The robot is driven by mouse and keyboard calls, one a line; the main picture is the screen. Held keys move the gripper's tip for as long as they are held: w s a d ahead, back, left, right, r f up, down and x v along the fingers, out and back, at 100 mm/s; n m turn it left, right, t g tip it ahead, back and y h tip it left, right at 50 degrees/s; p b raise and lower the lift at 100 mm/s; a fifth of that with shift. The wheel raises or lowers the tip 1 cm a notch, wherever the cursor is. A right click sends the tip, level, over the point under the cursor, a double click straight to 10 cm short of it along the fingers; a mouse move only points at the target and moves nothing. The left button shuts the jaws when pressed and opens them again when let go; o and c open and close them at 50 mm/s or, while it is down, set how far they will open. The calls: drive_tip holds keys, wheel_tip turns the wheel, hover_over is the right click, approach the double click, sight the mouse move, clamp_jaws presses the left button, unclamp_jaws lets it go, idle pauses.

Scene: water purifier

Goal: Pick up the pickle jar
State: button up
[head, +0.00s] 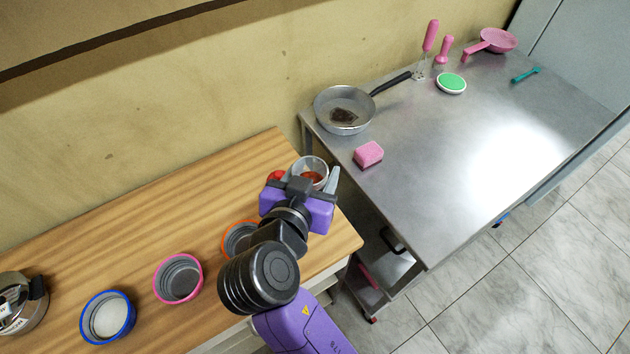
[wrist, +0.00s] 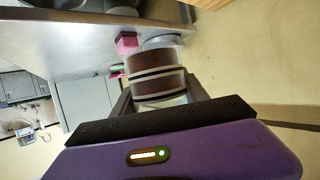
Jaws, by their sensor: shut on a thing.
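The pickle jar (head: 313,166) is a clear round jar with reddish contents, at the right end of the wooden table in the head view. My gripper (head: 314,183) is around it, one finger on each side, shut on it. In the wrist view the jar (wrist: 156,75) stands out between the fingers of my gripper (wrist: 160,98), with brown-red contents and a dark band around its middle. My wrist hides its lower part in the head view, and I cannot tell whether it touches the table.
A red item (head: 275,176) sits just left of the jar. Orange-rimmed (head: 238,240), pink-rimmed (head: 179,279) and blue-rimmed (head: 107,317) bowls stand on the wooden table (head: 150,215). The metal table at right holds a pan (head: 345,109) and a pink sponge (head: 368,154); its front is clear.

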drive_tip(key=shift+r, duration=2.75)
